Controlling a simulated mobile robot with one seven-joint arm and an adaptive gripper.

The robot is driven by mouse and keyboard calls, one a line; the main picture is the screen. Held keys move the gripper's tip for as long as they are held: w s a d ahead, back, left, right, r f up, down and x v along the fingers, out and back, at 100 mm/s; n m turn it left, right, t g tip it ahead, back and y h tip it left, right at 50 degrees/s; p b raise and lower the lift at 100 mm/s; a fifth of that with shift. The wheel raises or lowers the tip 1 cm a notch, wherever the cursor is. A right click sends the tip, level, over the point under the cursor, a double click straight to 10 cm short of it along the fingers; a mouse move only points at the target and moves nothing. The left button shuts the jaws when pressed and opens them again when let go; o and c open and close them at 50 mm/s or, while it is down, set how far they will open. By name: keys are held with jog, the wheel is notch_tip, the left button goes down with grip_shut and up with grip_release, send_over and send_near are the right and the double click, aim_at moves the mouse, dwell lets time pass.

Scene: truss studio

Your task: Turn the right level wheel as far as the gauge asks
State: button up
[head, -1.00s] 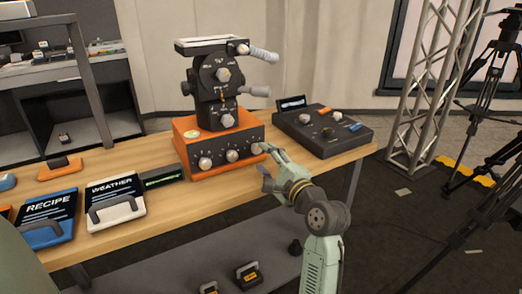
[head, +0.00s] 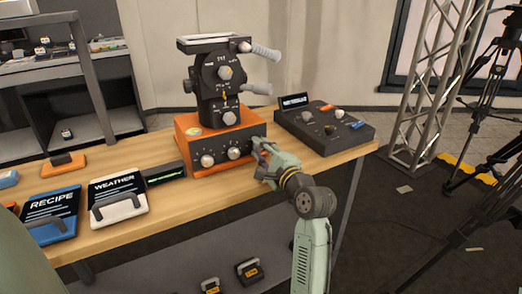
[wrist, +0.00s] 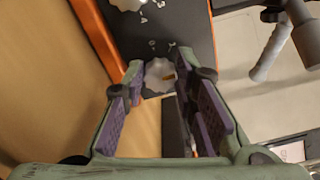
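The orange-and-black levelling base (head: 215,145) stands on the wooden table and carries a black instrument head. Pale wheels line its front: the left wheel (head: 207,160) and middle wheel (head: 234,153) show clearly. The right level wheel (wrist: 159,74) shows in the wrist view between my fingertips; in the head view my gripper covers it. My gripper (head: 259,160) is at the right end of the base front. In the wrist view my gripper (wrist: 160,82) has its purple-padded fingers apart, one on each side of the wheel; contact is unclear. The gauge reading is too small to read.
A dark console (head: 325,128) with knobs and a small lit display (head: 294,102) stands right of the base. A small black box with a green readout (head: 165,173), a WEATHER board (head: 117,195) and a RECIPE board (head: 50,212) lie to the left. The table's front edge is below my gripper.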

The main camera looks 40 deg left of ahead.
grip_shut()
jog(key=n+b, duration=0.1)
jog(key=n, duration=0.3)
jog(key=shift+f+n, duration=0.15)
jog(key=shift+n, duration=0.15)
jog(key=n+b, duration=0.1)
jog(key=n, duration=0.2)
jog(key=shift+f+n, duration=0.1)
jog(key=shift+n, duration=0.2)
jog(key=n+b, duration=0.3)
jog(key=n, duration=0.2)
jog(key=shift+f, duration=0.1)
jog(key=shift+w+n+b, duration=0.1)
jog(key=shift+n+b, duration=1.15)
jog(key=shift+n, duration=1.05)
